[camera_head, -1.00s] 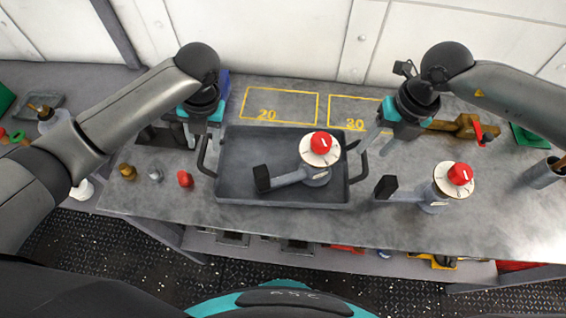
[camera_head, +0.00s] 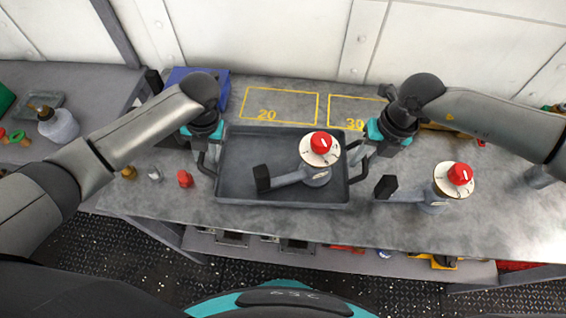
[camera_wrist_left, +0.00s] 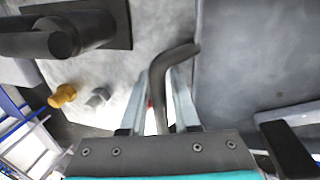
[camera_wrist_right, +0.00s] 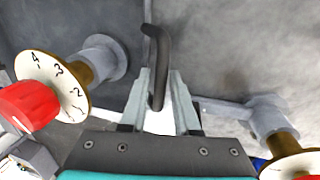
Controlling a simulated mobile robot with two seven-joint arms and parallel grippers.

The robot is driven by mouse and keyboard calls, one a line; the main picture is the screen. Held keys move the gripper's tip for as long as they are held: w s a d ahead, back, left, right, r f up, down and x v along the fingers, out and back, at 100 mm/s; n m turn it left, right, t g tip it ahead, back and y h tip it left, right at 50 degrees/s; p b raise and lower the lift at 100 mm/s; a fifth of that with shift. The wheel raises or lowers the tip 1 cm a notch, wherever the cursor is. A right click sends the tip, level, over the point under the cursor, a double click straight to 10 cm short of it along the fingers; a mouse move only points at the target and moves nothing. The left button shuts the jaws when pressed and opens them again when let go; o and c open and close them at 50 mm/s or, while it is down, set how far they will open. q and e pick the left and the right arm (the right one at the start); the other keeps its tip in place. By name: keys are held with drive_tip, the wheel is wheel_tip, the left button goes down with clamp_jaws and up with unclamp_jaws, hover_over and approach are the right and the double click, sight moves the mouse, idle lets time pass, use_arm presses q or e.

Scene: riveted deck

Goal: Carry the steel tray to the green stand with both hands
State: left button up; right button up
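The steel tray (camera_head: 235,180) lies on the grey workbench, with a bent bar handle at each short end. A grey valve with a red knob and white dial (camera_head: 318,158) sits in it. My left gripper (camera_head: 203,145) is at the left handle; in the left wrist view the open fingers (camera_wrist_left: 160,95) stand either side of the bar (camera_wrist_left: 158,85). My right gripper (camera_head: 368,150) is at the right handle; its open fingers (camera_wrist_right: 160,95) straddle that bar (camera_wrist_right: 157,70). No green stand can be made out for certain; a green thing (camera_head: 5,98) is cut off at the left edge.
A second red-knobbed valve (camera_head: 440,190) stands right of the tray. Small brass, steel and red (camera_head: 184,179) parts lie left of it. A blue box (camera_head: 190,76) is behind my left gripper. Yellow outlines marked 20 (camera_head: 268,114) and 30 are empty bench behind the tray.

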use_arm(q)
clamp_jaws()
use_arm(e)
clamp_jaws()
use_arm(q)
drive_tip(key=shift+w+r, duration=0.1)
use_arm(e)
drive_tip(key=shift+w, duration=0.1)
idle(0.6)
